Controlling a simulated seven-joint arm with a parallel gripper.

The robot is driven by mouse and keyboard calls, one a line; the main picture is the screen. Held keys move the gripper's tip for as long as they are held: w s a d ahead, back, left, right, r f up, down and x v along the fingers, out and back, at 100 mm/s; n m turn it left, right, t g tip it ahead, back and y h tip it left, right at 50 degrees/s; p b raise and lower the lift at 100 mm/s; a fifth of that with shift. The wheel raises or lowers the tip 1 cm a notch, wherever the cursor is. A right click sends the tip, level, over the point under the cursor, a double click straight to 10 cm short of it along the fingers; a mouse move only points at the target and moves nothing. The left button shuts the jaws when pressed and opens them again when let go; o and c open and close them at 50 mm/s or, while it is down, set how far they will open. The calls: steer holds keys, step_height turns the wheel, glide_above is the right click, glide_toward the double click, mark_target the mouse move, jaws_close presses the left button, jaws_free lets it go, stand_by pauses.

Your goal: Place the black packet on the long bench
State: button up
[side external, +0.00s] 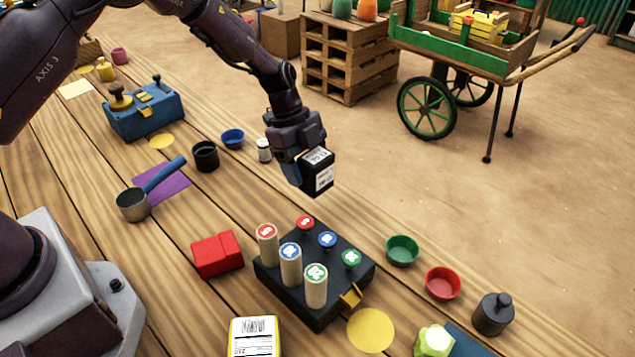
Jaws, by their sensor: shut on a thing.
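The black packet (318,173) is a small dark box with white printed labels. My gripper (303,178) is shut on it and holds it in the air above the far side of the wooden table, behind the dark peg block. The fingers are partly hidden by the packet and the wrist. The long bench is not clearly identifiable; the long plank-topped table (180,255) under the objects is the only long bench-like surface in view.
A dark block with several pegs (315,268) stands below the packet. Green (402,250) and red (443,283) bowls are to its right, a red block (217,253) to its left. A white-lidded jar (264,150) and blue bowl (232,139) stand left of my gripper.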

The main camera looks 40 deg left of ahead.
mark_target(324, 201)
steer(key=w+f, duration=0.2)
steer(key=f, duration=0.1)
steer(key=shift+w+d+f, duration=0.1)
steer(key=shift+w+d, duration=0.05)
steer(key=shift+w, duration=0.2)
steer(key=shift+w+f, duration=0.1)
steer(key=shift+f, duration=1.5)
steer(key=o, duration=0.9)
steer(key=shift+f, duration=0.1)
steer(key=shift+o, duration=0.2)
steer(key=v, duration=1.2)
